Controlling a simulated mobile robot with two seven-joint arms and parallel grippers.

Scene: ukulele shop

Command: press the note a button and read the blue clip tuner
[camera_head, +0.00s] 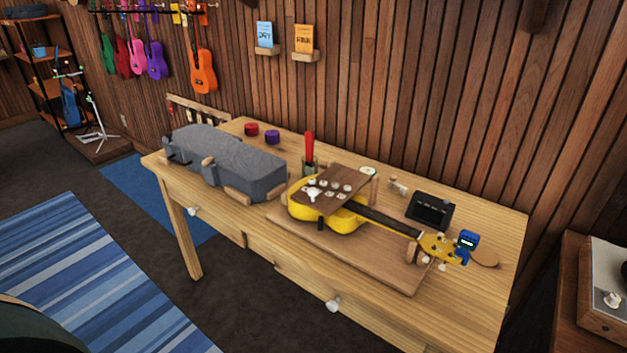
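A yellow ukulele (334,221) lies on a brown board on the wooden table, with its neck pointing right. The blue clip tuner (468,240) stands at the ukulele's headstock (437,247). Its small dark screen has light marks too small to read. A brown panel (345,181) with several pale round buttons or knobs sits over the ukulele's body. A black box (430,209) with small marks on its face stands behind the neck. No labels can be read, so I cannot tell which button is note A. Neither gripper is in view.
The wooden table (350,283) also holds a grey case (222,158), red (251,129) and purple (272,137) round tins, and a cup with a red handle (309,146). A brown cabinet (578,310) stands at right. Dark floor lies before the table, with a striped blue rug (90,275).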

